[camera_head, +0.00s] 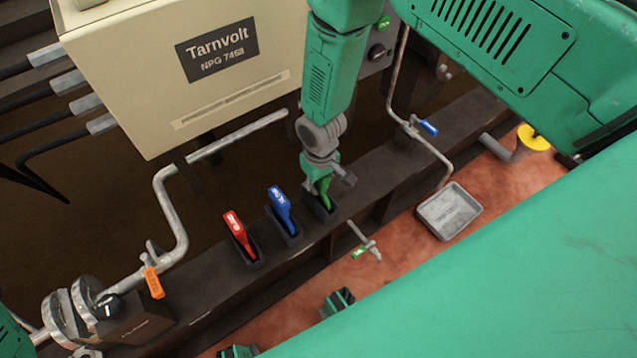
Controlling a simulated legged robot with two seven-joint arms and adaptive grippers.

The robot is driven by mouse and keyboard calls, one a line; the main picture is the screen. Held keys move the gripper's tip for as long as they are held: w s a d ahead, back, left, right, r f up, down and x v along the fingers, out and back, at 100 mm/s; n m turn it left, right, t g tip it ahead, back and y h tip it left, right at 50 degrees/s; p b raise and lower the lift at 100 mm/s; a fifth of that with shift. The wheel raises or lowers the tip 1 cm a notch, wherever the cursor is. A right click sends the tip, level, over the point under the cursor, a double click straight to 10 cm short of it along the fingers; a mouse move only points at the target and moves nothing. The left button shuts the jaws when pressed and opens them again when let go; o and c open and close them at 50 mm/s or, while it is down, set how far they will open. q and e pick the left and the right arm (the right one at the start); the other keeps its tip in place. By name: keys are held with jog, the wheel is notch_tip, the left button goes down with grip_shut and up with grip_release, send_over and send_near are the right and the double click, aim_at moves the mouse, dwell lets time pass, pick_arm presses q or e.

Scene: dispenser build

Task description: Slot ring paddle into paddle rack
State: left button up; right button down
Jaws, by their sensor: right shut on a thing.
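My right gripper (324,177) points down over the dark beam, shut on a green paddle (324,190). The gripper hides the top of this paddle, so I cannot see whether it carries a ring. Its lower end is at the mouth of the rightmost black holder (318,211) of the paddle rack; how deep it sits I cannot tell. A blue paddle (281,207) stands tilted in the middle holder. A red paddle (238,232) stands tilted in the left holder (253,262). My left gripper is not clearly visible.
A cream Tarnvolt cabinet (150,90) stands behind the beam. Bent grey pipes (170,205) flank the rack, with an orange tag (153,283) and a blue-handled valve (428,128). A green-handled valve (360,251) and a grey tray (450,211) are on the near side.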

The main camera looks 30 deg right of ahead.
jog(key=c, duration=1.4)
grip_release()
jog(key=shift+c, duration=0.2)
jog(key=o, duration=0.5)
jog(key=shift+c, duration=0.2)
jog(key=shift+r, duration=0.1)
jog(key=shift+r+p, duration=3.5)
jog(key=shift+r, duration=0.5)
jog(key=shift+s+f, duration=0.1)
